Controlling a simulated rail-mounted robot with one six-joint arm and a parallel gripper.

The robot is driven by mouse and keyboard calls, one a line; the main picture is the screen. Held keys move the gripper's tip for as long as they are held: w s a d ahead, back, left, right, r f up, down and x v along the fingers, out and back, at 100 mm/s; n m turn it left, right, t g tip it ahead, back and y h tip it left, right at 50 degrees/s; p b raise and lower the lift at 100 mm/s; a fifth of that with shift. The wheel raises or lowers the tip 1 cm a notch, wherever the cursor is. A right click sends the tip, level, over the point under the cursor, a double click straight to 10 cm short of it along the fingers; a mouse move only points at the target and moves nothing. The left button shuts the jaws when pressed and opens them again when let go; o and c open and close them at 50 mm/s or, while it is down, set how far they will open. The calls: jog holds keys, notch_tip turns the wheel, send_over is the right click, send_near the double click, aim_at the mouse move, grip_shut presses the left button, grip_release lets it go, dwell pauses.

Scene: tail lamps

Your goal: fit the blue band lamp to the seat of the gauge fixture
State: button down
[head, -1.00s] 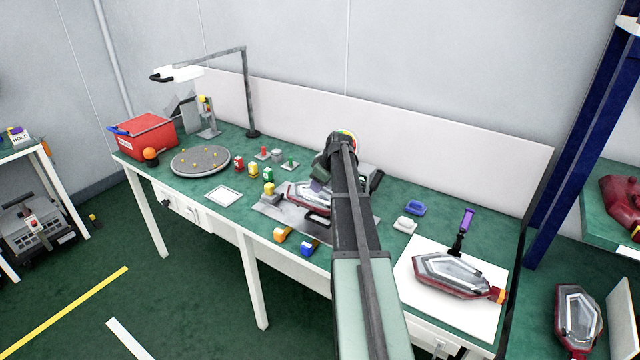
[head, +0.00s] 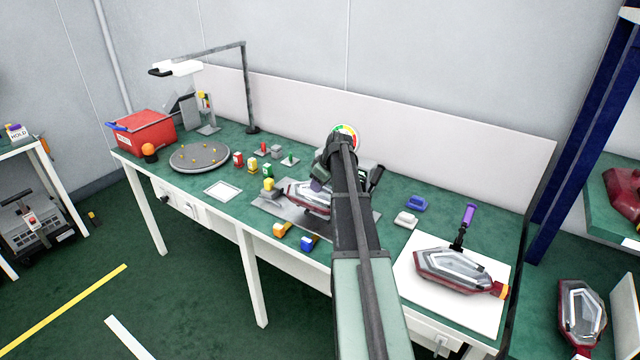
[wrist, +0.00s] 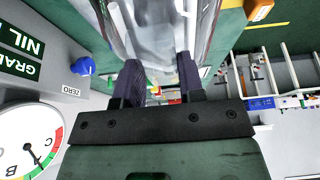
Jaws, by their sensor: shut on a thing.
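My gripper (wrist: 158,64) is shut on a lamp (wrist: 160,25) with a clear lens and dark red edge, at the top of the wrist view. In the head view this lamp (head: 308,196) is partly hidden behind my arm, over the grey plate of the gauge fixture (head: 268,208). No blue band shows on its visible part. The fixture's round dial (wrist: 28,140) is at lower left in the wrist view, with a blue ZERO knob (wrist: 83,66) above it. The seat is hidden, so I cannot tell whether the lamp touches it.
Small coloured blocks stand left of the fixture. Orange (head: 283,229) and blue (head: 310,243) pieces lie at the bench's front edge.

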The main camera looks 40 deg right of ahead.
jog(key=shift+f, duration=0.2)
jog(key=shift+f+b, duration=1.3)
jog(key=shift+b, duration=0.2)
jog(key=c, duration=0.6)
grip_release()
jog(key=shift+r, duration=0.1)
jog(key=shift+c, duration=0.2)
jog(key=shift+r, duration=0.15)
jog(key=p+v, duration=1)
jog(key=shift+r, duration=0.25)
jog(key=shift+s, duration=0.1)
